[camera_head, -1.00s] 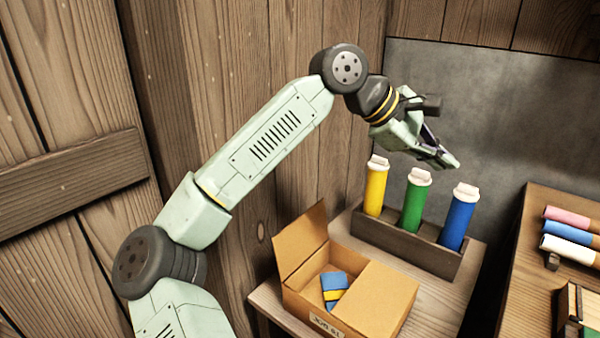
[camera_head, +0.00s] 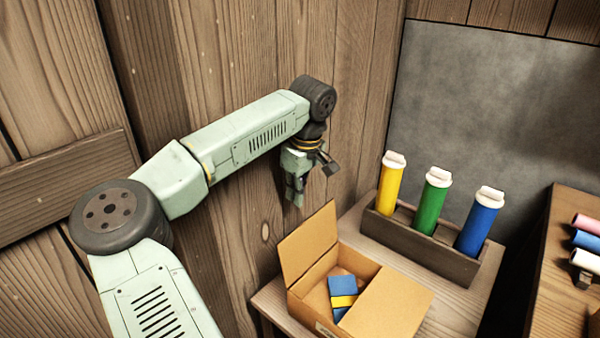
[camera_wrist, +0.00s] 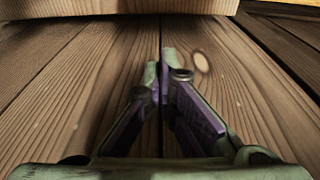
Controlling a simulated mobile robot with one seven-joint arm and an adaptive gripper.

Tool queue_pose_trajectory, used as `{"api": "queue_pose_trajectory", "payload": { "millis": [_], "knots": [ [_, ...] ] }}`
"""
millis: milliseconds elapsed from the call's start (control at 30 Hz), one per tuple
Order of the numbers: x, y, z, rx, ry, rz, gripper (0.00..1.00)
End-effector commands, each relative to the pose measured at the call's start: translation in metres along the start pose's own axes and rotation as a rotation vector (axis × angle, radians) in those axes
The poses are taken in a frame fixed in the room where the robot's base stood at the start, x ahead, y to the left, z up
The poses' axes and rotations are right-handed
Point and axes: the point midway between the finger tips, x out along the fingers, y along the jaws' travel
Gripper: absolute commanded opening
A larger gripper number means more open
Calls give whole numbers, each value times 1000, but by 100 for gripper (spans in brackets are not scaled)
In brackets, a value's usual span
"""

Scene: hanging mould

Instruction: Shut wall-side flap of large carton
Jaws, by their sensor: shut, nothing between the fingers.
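The large carton (camera_head: 393,308) is brown cardboard and stands on a small wooden table in the head view. Its wall-side flap (camera_head: 308,243) stands up, tilted slightly outward toward the plank wall. The opposite flap lies flat over the right part of the opening. A blue and yellow item (camera_head: 342,292) shows inside. My gripper (camera_head: 296,203) points down close to the plank wall, above and a little left of the flap's top, apparently apart from it. In the wrist view the fingers (camera_wrist: 164,62) are together and empty, before wooden planks. A pale brown edge crosses the top there; I cannot tell what it is.
A wooden rack (camera_head: 425,246) behind the carton holds yellow, green and blue cylinders with white caps. The plank wall (camera_head: 235,60) is close on the left. A second wooden surface (camera_head: 562,285) with coloured rolls stands at the right.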

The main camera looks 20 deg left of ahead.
Motion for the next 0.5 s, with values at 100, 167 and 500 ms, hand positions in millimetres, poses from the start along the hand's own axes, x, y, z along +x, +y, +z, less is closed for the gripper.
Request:
{"api": "queue_pose_trajectory", "payload": {
  "millis": [100, 167, 500],
  "knots": [
    [7, 1, 9, 5, 0, 2, 0],
    [4, 1, 18, 4, -1, 2, 0],
    [-1, 0, 39, 0, -2, 2, 0]
  ]
}}
